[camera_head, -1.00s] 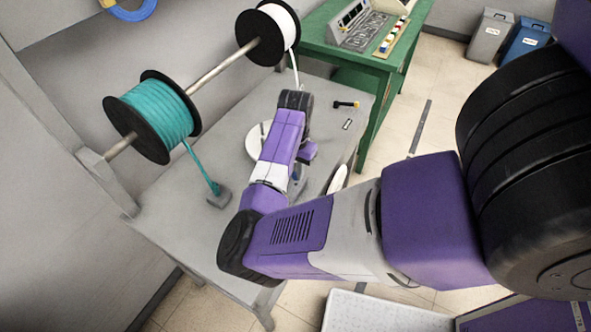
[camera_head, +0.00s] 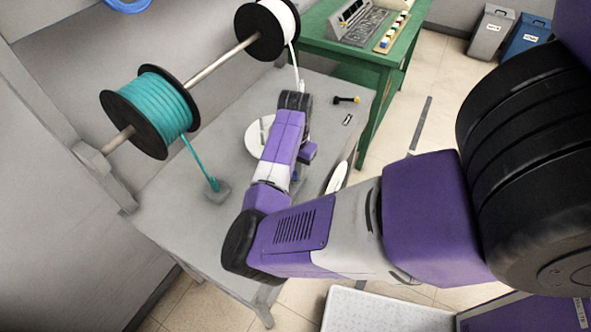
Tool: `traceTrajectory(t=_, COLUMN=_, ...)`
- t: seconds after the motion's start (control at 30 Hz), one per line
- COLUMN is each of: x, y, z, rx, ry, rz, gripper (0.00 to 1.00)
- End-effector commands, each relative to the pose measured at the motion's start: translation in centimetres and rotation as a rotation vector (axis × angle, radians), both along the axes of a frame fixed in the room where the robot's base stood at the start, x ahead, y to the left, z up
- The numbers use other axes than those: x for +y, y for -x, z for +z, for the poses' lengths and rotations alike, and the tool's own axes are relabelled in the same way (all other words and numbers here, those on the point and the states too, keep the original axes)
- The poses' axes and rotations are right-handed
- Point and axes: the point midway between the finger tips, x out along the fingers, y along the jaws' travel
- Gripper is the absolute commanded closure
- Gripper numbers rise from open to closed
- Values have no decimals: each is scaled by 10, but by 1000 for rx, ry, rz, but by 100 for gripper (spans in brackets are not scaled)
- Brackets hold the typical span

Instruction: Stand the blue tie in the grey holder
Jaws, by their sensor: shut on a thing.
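My gripper (camera_head: 308,153) shows only in part, low over the grey table (camera_head: 165,205), at the far end of my purple arm. Its fingertips are hidden behind my own forearm and wrist. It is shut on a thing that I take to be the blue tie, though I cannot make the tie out. A small bluish-grey patch shows just below the gripper, and I cannot tell what it is. I cannot clearly pick out the grey holder.
A teal spool (camera_head: 160,105) and a white spool (camera_head: 275,25) hang on a metal rod above the table. A round white dish (camera_head: 256,140) lies left of my forearm. A green bench (camera_head: 375,80) stands behind.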

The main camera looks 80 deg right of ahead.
Motion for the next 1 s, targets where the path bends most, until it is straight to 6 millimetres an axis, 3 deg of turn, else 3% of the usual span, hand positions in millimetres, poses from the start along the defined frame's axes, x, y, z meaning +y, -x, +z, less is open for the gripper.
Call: traceTrajectory(t=1.0, x=0, y=0, z=-13, rx=0, ry=0, rz=0, gripper=100)
